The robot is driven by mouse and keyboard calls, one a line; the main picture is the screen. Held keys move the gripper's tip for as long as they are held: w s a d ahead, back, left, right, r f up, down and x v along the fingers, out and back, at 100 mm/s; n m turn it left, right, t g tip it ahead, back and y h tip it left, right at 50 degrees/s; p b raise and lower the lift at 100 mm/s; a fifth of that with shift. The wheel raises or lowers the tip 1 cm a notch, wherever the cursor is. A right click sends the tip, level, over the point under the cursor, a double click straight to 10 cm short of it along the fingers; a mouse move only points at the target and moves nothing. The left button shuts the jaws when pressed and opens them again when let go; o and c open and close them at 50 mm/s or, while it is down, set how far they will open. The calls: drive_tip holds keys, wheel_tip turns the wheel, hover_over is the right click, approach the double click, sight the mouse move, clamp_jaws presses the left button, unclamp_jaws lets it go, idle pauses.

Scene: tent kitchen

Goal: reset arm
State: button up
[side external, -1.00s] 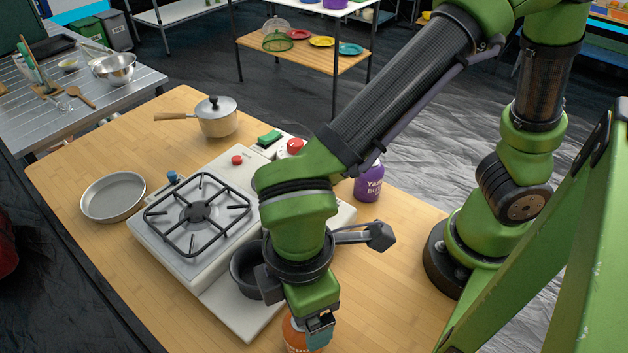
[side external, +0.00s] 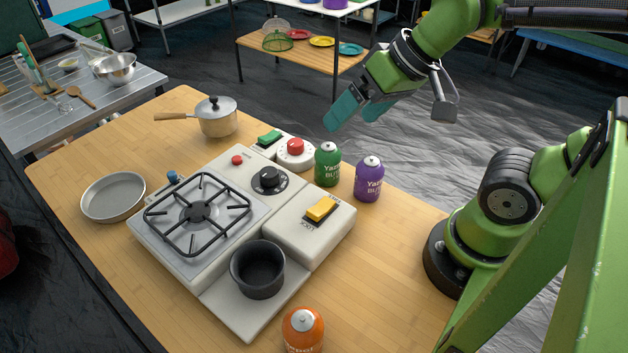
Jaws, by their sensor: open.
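My gripper (side external: 352,116) is raised high at the upper middle of the side external view, beyond the far edge of the wooden table in the picture. Its two teal fingers are apart with nothing between them. It touches nothing on the table. My arm reaches back up to the top right.
On the wooden table (side external: 385,290) stand a stove (side external: 205,225), a black pot (side external: 258,270), an orange canister (side external: 302,330), a green canister (side external: 328,165), a purple canister (side external: 369,180), a lidded saucepan (side external: 217,118) and a grey pan (side external: 113,196). The table's right front is clear.

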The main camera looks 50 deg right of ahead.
drive_tip(key=shift+s+d+r+m+t, duration=0.1)
drive_tip(key=shift+d+m+t, duration=0.15)
drive_tip(key=shift+d+m, duration=0.3)
drive_tip(key=shift+s+d+r+m+t, duration=0.1)
drive_tip(key=shift+d+m+t, duration=0.2)
drive_tip(key=shift+d, duration=0.3)
